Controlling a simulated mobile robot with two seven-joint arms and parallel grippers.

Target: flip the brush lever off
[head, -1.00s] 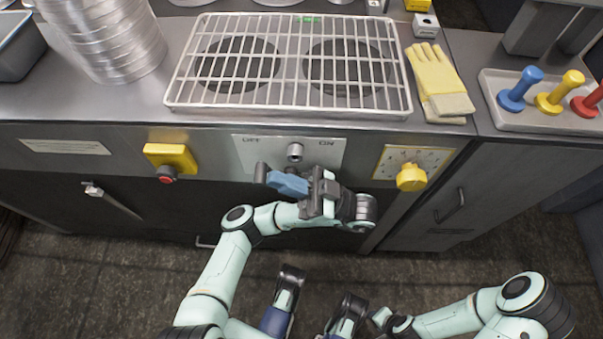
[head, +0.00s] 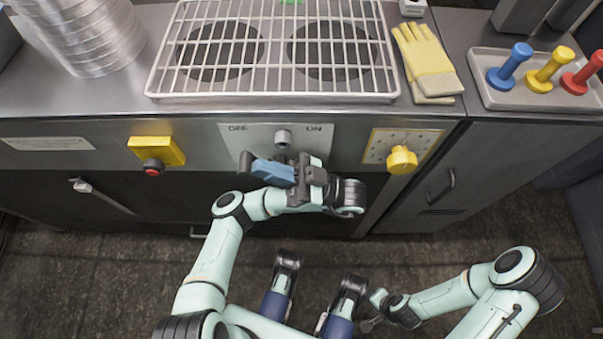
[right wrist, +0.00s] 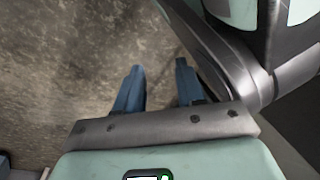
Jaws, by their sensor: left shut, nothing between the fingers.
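The brush lever's round grey pivot (head: 283,138) is on a light plate (head: 236,140) marked OFF on the left and ON on the right, on the counter's front. My left gripper (head: 258,168) is just in front of and below the pivot, its blue fingers pointing left. It is shut with nothing between the fingers. A dark upright piece (head: 246,161) is at the finger ends; I cannot tell whether it is the lever's handle or whether they touch. My right gripper (right wrist: 160,68) is open and empty over the floor, away from the panel.
A yellow block with a red button (head: 154,167) is left of the plate, and a yellow dial (head: 402,160) is right of it. Above are a wire rack (head: 275,97), yellow gloves (head: 428,62) and a tray (head: 490,98) of coloured brushes or knobs. The floor in front is clear.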

